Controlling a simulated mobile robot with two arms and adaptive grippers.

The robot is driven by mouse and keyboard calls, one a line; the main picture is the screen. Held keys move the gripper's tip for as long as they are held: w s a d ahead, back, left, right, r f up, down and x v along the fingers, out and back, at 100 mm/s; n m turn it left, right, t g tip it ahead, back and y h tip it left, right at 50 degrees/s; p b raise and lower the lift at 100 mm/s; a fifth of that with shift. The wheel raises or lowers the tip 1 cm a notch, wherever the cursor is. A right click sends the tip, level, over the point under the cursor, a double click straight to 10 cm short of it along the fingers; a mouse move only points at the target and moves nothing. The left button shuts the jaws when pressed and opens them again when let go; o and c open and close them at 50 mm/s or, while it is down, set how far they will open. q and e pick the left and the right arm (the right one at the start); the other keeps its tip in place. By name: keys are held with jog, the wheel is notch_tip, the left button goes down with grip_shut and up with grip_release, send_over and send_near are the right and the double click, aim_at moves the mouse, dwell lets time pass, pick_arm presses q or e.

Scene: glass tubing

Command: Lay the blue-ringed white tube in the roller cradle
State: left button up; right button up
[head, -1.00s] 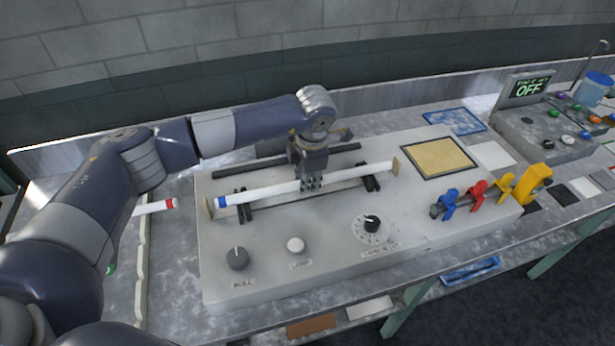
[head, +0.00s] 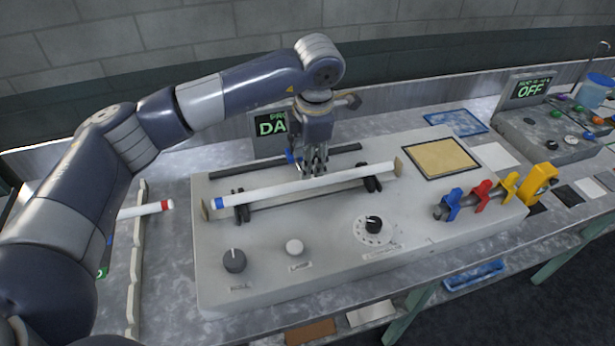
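The blue-ringed white tube (head: 270,190) lies lengthwise in the roller cradle, its blue ring at the left end. The cradle has dark rollers (head: 242,214) under the tube's left part and more (head: 373,184) near its right end. Small tan end plates (head: 398,167) stand at both ends. My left gripper (head: 314,171) points down just above and behind the middle of the tube. Its fingers look parted, with nothing between them, and the tube appears clear of them. My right gripper is not in view.
A red-ringed white tube (head: 146,209) lies on the left, partly behind my arm. The cradle's panel carries knobs (head: 234,261) and a dial (head: 373,225). Blue, red and yellow clamps (head: 482,195) stand at the right. A display (head: 271,127) stands behind, partly hidden by my gripper.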

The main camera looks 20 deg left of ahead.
pick_arm(q)
jog(key=r, duration=0.3)
jog(key=shift+s+d+r+b, duration=0.25)
jog(key=shift+s+r+b, duration=0.1)
jog(key=shift+r+b, duration=0.05)
dwell(0.5)
